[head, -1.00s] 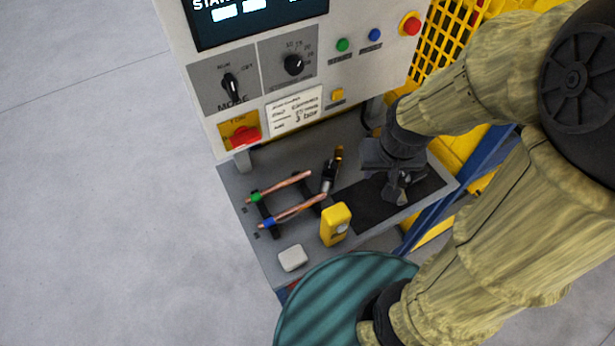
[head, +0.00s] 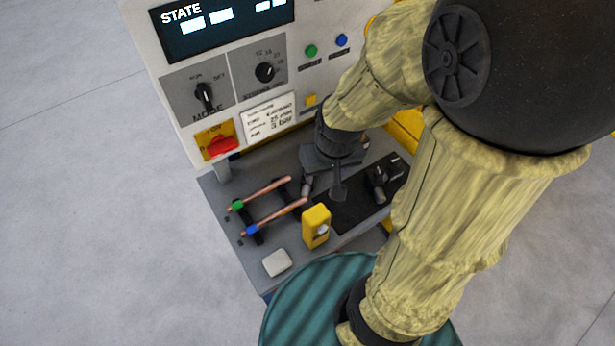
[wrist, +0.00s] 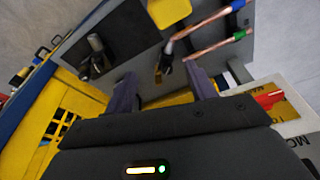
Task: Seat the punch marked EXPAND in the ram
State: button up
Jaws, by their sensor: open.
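My gripper (head: 323,184) is open over the bench. In the wrist view its two fingers (wrist: 160,76) stand apart, with nothing held between them. A small dark tool with a brass-coloured end (wrist: 165,62) lies beyond the fingertips, roughly in line with the gap, near the copper tube ends. In the head view my gripper mostly hides this tool. A dark fitting with a silvery cylinder (head: 382,177) is on the black mat (head: 345,208); it also shows in the wrist view (wrist: 95,52). No EXPAND marking is readable, and I cannot tell which part is the punch or the ram.
Two copper tubes, one with a green band (head: 262,192) and one with a blue band (head: 277,216), lie on black rests. A yellow block (head: 316,226) and a white block (head: 276,262) stand nearby. The control panel (head: 285,95) rises behind the bench, with a red handle (head: 222,146).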

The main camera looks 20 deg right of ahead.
jog(key=w+n+g+b, duration=0.1)
jog(key=w+n, duration=0.3)
jog(key=w, duration=1)
jog(key=shift+w+n+g, duration=0.2)
jog(key=shift+n+g, duration=0.2)
jog(key=shift+g, duration=0.4)
notch_tip(320, 180, down, 12)
jog(key=shift+f+p, duration=0.1)
jog(key=shift+p, duration=0.7)
